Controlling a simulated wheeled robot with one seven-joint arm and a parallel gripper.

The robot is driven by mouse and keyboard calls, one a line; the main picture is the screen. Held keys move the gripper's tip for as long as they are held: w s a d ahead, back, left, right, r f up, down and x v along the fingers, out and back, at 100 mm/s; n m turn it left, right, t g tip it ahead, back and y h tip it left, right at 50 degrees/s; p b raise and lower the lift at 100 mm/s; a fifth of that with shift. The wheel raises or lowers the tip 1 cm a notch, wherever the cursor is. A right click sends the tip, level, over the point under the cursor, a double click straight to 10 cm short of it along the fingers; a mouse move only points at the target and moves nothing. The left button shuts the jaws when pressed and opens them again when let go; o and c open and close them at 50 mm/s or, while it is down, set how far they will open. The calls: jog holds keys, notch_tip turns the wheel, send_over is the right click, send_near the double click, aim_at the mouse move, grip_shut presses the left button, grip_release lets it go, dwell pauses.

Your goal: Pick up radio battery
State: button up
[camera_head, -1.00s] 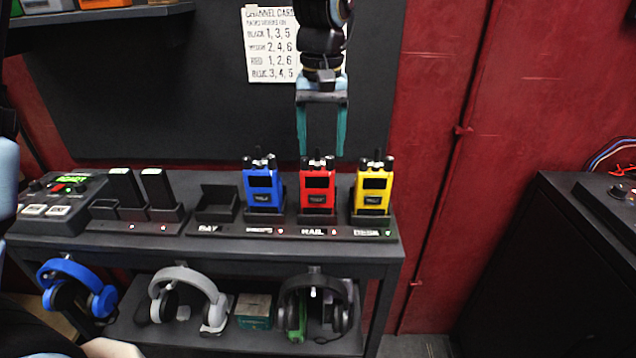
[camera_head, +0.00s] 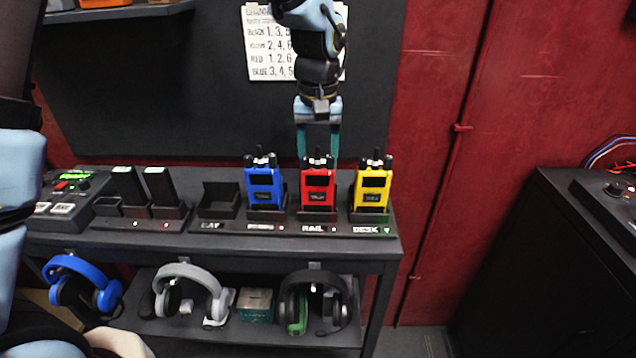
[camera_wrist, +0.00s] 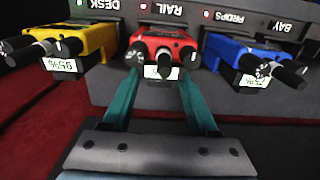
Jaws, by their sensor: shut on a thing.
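The red radio (camera_head: 317,188) stands upright in the RAIL slot of the dock, between the blue radio (camera_head: 263,187) and the yellow radio (camera_head: 371,188). My gripper (camera_head: 318,153) reaches down behind the top of the red radio. In the wrist view its two teal fingers close around the dark battery (camera_wrist: 161,72) with a white label at the back of the red radio (camera_wrist: 162,45). The battery is still against the radio.
The BAY slot (camera_head: 219,200) left of the blue radio is empty. A box with buttons (camera_head: 64,195) sits at the shelf's left end. Headsets (camera_head: 185,290) hang below. A card with channel numbers (camera_head: 262,45) is on the dark wall panel behind my arm.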

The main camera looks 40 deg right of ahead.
grip_shut()
dwell(0.8)
